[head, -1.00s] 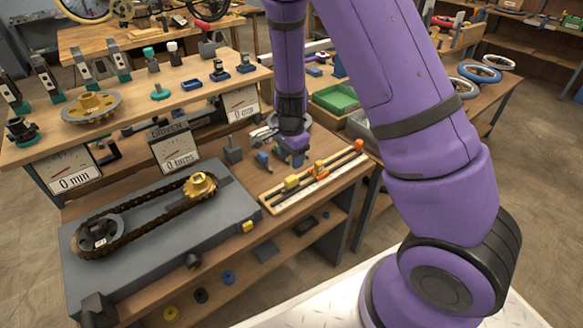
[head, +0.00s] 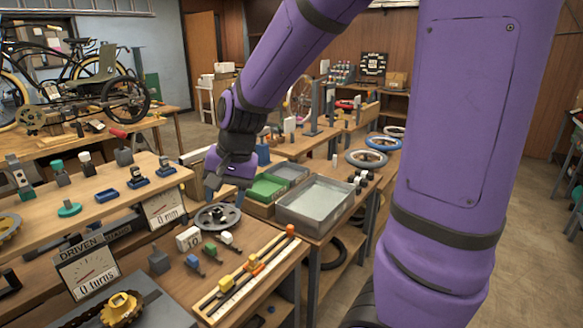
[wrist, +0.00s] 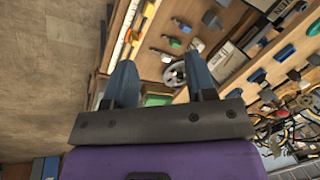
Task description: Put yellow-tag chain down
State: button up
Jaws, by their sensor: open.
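My gripper (head: 224,190) is open above the workbench, over or near a grey toothed ring (head: 217,217). In the wrist view its two blue fingers (wrist: 162,85) stand apart with nothing between them. I cannot make out a yellow tag on this chain. A wooden measuring rack (head: 222,301) with yellow and orange sliders lies right of the sprocket.
A grey metal tray (head: 316,205) and a green bin (head: 262,190) stand behind and right of the gripper. A white block (head: 189,238) and small coloured tools lie near the ring. Gauges and fittings crowd the left shelf.

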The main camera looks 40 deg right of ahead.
jog(key=s+d+r+n+t+h, duration=0.1)
jog(key=s+r+n, duration=0.2)
jog(key=s+r, duration=0.2)
jog(key=s+d+r+n+t+h, duration=0.1)
jog(key=s+r+n, duration=0.3)
jog(key=s, duration=0.8)
notch_tip(320, 180, up, 2)
jog(key=shift+s+d+r+n+t, duration=0.1)
jog(key=shift+s+d+n+t, duration=0.2)
jog(key=shift+t, duration=0.2)
